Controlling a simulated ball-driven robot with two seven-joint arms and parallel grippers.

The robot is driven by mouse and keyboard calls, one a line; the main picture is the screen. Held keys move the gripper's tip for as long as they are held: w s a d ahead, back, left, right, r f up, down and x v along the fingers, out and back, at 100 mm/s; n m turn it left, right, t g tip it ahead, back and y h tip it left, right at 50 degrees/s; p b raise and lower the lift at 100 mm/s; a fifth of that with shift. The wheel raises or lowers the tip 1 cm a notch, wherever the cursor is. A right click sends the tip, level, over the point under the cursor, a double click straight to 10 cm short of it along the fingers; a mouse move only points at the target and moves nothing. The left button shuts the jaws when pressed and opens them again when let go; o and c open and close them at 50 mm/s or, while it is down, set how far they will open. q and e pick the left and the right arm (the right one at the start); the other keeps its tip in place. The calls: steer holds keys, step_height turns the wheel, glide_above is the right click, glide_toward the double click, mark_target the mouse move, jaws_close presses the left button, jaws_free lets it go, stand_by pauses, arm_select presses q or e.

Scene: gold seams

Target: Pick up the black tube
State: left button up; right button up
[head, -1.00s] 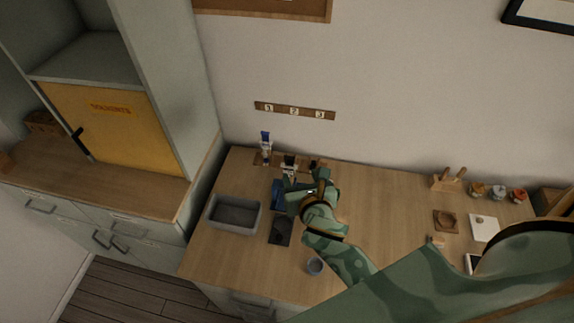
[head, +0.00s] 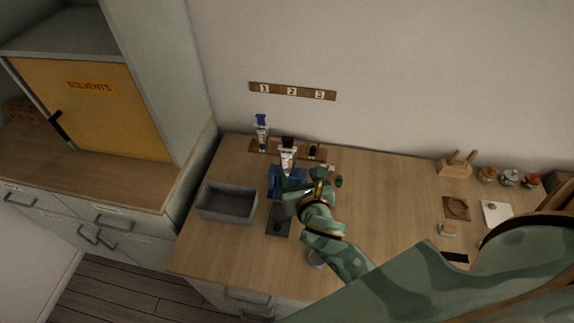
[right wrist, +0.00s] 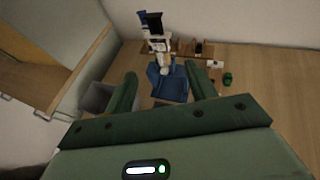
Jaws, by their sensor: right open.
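The black tube (head: 287,156), white-bodied with a black cap, is upright near the back of the worktop and also shows in the right wrist view (right wrist: 157,40). Its lower end meets a blue object (head: 286,182) in the picture; I cannot tell whether they touch. My right gripper (head: 296,191) is open in front of the tube and over the blue object. In the right wrist view its two green fingers (right wrist: 160,75) are apart, with the blue object and the tube's lower end showing between and beyond them. No hold on the tube shows. My left gripper is not in view.
A blue-capped tube (head: 262,132) stands left of the black tube on a wooden rack (head: 252,148). A small dark item (head: 314,151) is to the right. A grey bin (head: 228,203) lies left, a dark pad (head: 278,222) in front.

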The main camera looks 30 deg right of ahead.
mark_target(287, 156)
steer(key=b+x, duration=0.1)
steer(key=x, duration=0.3)
steer(key=f+b+x, duration=0.1)
steer(key=x, duration=0.3)
steer(key=b+x, duration=0.1)
steer(key=x, duration=0.3)
steer(key=shift+s+a+f, duration=0.15)
steer(key=shift+s+f, duration=0.1)
steer(key=shift+f, duration=0.05)
steer(key=b+x, duration=0.1)
steer(key=x, duration=0.4)
steer(key=shift+a+f+b, duration=0.1)
steer(key=shift+b, duration=0.25)
steer(key=c, duration=1.1)
